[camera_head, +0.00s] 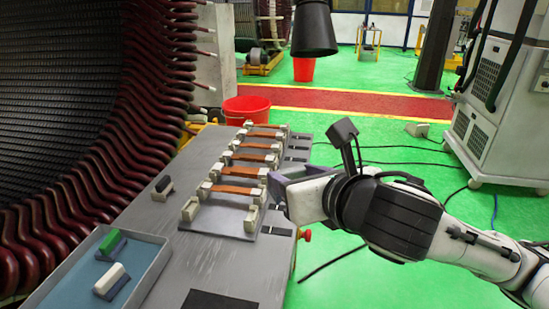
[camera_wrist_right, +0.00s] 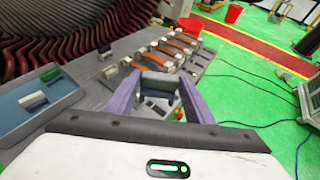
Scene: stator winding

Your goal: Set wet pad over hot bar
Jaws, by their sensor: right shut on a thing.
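My right gripper (camera_head: 279,188) is at the right edge of the grey bench, beside the row of bars. It is shut on a dark grey block (camera_wrist_right: 158,83), which sits between its purple fingers in the right wrist view. The block is mostly hidden in the head view, so I cannot tell whether it is a pad. Several copper-brown bars (camera_head: 235,190) lie across pairs of pale clamps. The nearest clamp pair (camera_head: 251,218) has no bar across it. A green-topped pad (camera_head: 111,244) and a white-topped pad (camera_head: 110,280) lie in the blue tray. My left gripper is not in view.
The blue tray (camera_head: 150,272) is at the bench's near left. A small dark-topped block (camera_head: 163,187) stands on the bench (camera_head: 215,262). The stator coils (camera_head: 95,180) rise at left. A red bucket (camera_head: 246,109) is behind the bench. Cables lie on the green floor at right.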

